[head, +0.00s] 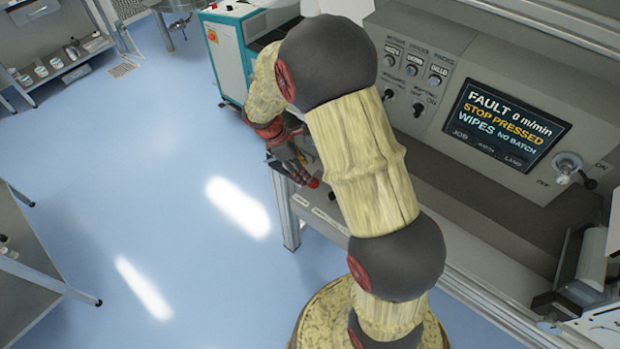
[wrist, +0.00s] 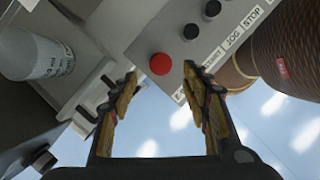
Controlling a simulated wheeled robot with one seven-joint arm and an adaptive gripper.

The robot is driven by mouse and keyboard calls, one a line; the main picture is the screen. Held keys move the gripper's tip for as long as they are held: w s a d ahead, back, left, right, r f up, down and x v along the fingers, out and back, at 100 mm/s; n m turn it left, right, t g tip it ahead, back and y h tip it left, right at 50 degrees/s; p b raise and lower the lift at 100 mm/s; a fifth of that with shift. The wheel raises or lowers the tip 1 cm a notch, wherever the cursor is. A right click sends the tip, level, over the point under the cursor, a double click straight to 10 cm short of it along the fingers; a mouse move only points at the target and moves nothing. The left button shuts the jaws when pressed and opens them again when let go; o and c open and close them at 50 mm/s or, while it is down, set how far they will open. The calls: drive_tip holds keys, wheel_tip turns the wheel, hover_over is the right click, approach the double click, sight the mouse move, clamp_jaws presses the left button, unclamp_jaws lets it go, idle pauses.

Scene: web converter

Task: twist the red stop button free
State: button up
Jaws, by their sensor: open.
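The red stop button (wrist: 160,64) is a round red cap on a grey panel. In the wrist view it shows just beyond and between my fingertips, and neither finger appears to touch it. In the head view a bit of the red button (head: 314,183) shows beside my gripper, partly hidden by my arm. My gripper (wrist: 161,84) is open, with a finger on each side of the view and nothing between them. It also shows in the head view (head: 296,172), reaching down at the panel. The display screen (head: 508,122) reads "FAULT", "STOP PRESSED" and "0 m/min".
Two black buttons (wrist: 201,20) sit beside the red one, near labels reading JOG and STOP. A rotary switch (head: 566,168) is right of the screen. The blue floor at left is open.

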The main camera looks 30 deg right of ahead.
drive_tip(key=b+x, duration=0.1)
drive_tip(key=x, duration=0.5)
drive_tip(key=shift+d+f, duration=0.1)
drive_tip(key=shift+f, duration=0.15)
drive_tip(key=shift+c, duration=0.9)
drive_tip(key=c, duration=1)
drive_tip(key=shift+o, duration=0.2)
drive_tip(key=shift+r+m, duration=0.1)
drive_tip(key=shift+m, duration=0.2)
drive_tip(key=shift+m+g+y+p, duration=0.4)
drive_tip(key=shift+m+p, duration=0.55)
drive_tip(key=shift+m, duration=0.25)
drive_tip(key=shift+w+d+m+g+y+p, duration=0.1)
drive_tip(key=shift+m+g+y+p, duration=0.2)
drive_tip(key=shift+m, duration=0.7)
drive_tip(key=shift+m+g+y+p, duration=0.2)
drive_tip(key=shift+m+y+p, duration=0.15)
drive_tip(key=shift+m, duration=0.65)
